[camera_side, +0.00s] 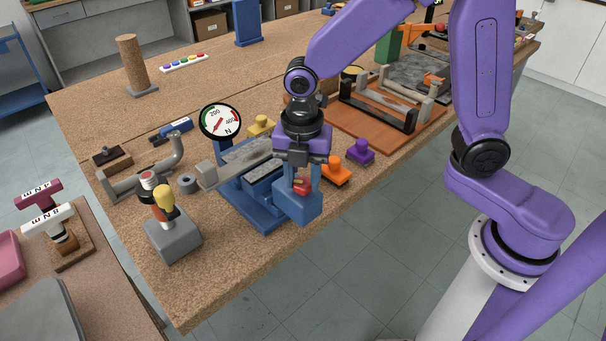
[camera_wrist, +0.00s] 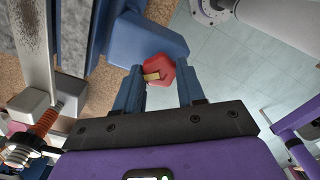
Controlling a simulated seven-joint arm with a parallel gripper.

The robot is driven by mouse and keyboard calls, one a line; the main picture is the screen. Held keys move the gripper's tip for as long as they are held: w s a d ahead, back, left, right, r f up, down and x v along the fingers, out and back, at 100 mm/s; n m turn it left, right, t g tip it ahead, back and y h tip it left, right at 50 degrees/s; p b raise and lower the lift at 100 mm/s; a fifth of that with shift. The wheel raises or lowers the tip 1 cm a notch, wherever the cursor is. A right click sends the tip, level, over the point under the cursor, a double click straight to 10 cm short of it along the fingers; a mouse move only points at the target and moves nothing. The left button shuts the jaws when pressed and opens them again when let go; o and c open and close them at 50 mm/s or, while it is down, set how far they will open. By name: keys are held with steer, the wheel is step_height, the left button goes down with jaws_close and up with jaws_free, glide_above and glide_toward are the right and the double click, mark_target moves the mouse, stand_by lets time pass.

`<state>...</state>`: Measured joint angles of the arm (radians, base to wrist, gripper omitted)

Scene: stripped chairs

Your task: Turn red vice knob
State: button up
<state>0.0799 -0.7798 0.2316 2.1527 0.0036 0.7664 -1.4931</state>
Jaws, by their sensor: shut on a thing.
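The red vice knob (camera_side: 302,187) sits at the near end of the blue vice (camera_side: 258,211), just above its blue end block. My gripper (camera_side: 303,179) points down over this end, with its two blue fingers on either side of the knob. In the wrist view the red knob (camera_wrist: 159,71), with a small yellow mark, lies between the fingertips of my gripper (camera_wrist: 160,68). The gripper is shut on the knob. My fingers partly hide the knob in the side view.
A round dial (camera_side: 220,122) marked N stands behind the vice. An orange knob block (camera_side: 336,172) and a purple one (camera_side: 360,151) are close on the right. A grey block with a yellow-topped lever (camera_side: 172,238) stands to the left. The bench's front edge is close by.

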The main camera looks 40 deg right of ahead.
mark_target(302, 181)
steer(key=shift+w+r+n, duration=0.1)
steer(key=shift+w+n, duration=0.1)
steer(key=shift+n, duration=0.45)
steer(key=shift+w+r+n, duration=0.1)
steer(key=shift+w+n, duration=0.1)
steer(key=shift+n, duration=0.45)
steer(key=o, duration=1)
steer(key=shift+f, duration=0.1)
steer(key=shift+o, duration=0.2)
steer(key=shift+s, duration=0.15)
step_height(302, 181, up, 17)
steer(key=shift+r, duration=0.2)
